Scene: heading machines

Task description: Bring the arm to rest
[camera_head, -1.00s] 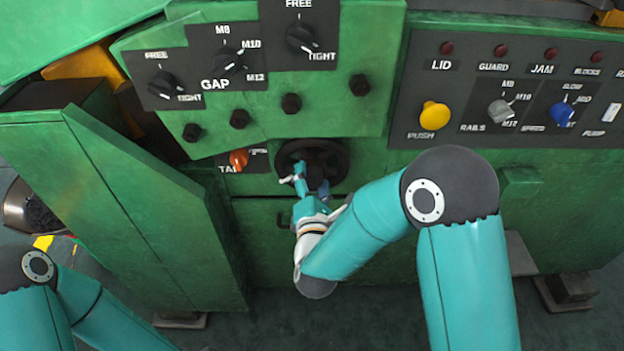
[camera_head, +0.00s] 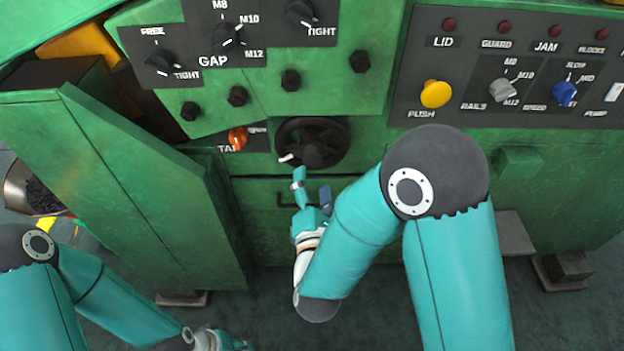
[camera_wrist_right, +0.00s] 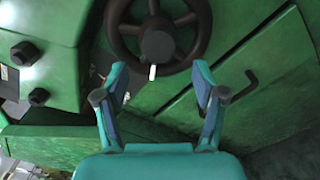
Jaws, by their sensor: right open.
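My right gripper (camera_head: 312,192) is open and empty in the head view, just below a dark handwheel (camera_head: 311,143) on the green machine. In the right wrist view my right gripper (camera_wrist_right: 158,90) has its two fingers spread apart, with the handwheel (camera_wrist_right: 158,40) beyond them and nothing between them. The wheel's white mark points down there. My left arm is at the lower left of the head view. My left gripper (camera_head: 232,342) is only partly in view at the bottom edge, and its fingers cannot be made out.
A control panel with a yellow push button (camera_head: 436,94) is at the upper right. A dark handle (camera_wrist_right: 240,86) is close to the right finger in the wrist view. An open green door (camera_head: 120,190) stands at the left.

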